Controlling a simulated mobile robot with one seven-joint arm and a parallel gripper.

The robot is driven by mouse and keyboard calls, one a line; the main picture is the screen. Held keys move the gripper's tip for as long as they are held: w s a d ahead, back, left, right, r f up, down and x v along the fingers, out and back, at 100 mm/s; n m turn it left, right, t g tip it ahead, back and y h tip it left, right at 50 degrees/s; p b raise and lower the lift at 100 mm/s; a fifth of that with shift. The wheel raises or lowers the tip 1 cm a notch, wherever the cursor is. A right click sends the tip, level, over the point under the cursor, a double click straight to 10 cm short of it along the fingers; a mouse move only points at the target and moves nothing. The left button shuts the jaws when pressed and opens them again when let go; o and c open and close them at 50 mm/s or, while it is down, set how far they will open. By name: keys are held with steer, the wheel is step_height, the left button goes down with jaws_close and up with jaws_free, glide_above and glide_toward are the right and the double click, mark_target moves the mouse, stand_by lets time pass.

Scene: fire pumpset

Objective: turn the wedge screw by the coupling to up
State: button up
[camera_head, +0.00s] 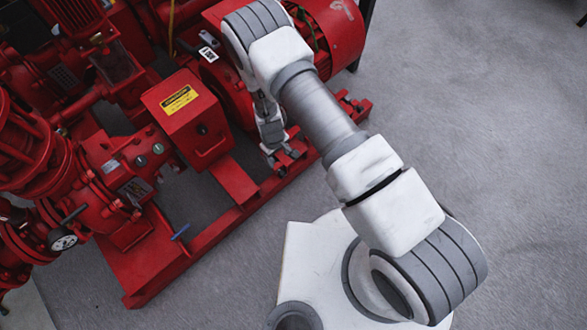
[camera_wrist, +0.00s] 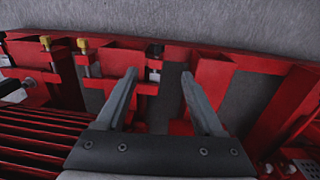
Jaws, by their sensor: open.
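My gripper (camera_wrist: 158,76) is open, its two grey fingers apart with nothing between their tips. In the wrist view, a dark-headed screw (camera_wrist: 155,50) stands on the red base frame (camera_wrist: 190,56), just beyond the gap between the fingertips. Two yellow-headed screws (camera_wrist: 45,43) (camera_wrist: 82,45) stand on the frame further left. I cannot tell for certain which of these is the wedge screw. In the head view, my gripper (camera_head: 284,160) is low over the near rail of the base frame (camera_head: 240,215), by the motor. The red coupling guard box (camera_head: 187,110) with a yellow label is left of it.
The red motor (camera_head: 330,35) stands behind my arm. Red pump pipework and valves (camera_head: 110,175) crowd the left side. A blue lever (camera_head: 180,232) sits on the frame near the front. Clear grey floor (camera_head: 480,120) lies to the right.

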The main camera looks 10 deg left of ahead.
steer(key=b, duration=0.7)
glide_toward(283, 174)
steer(key=f, duration=0.9)
steer(key=shift+w+d+f, duration=0.15)
steer(key=shift+d+f, duration=0.05)
steer(key=shift+f, duration=0.2)
steer(key=shift+c, duration=0.2)
jaws_close()
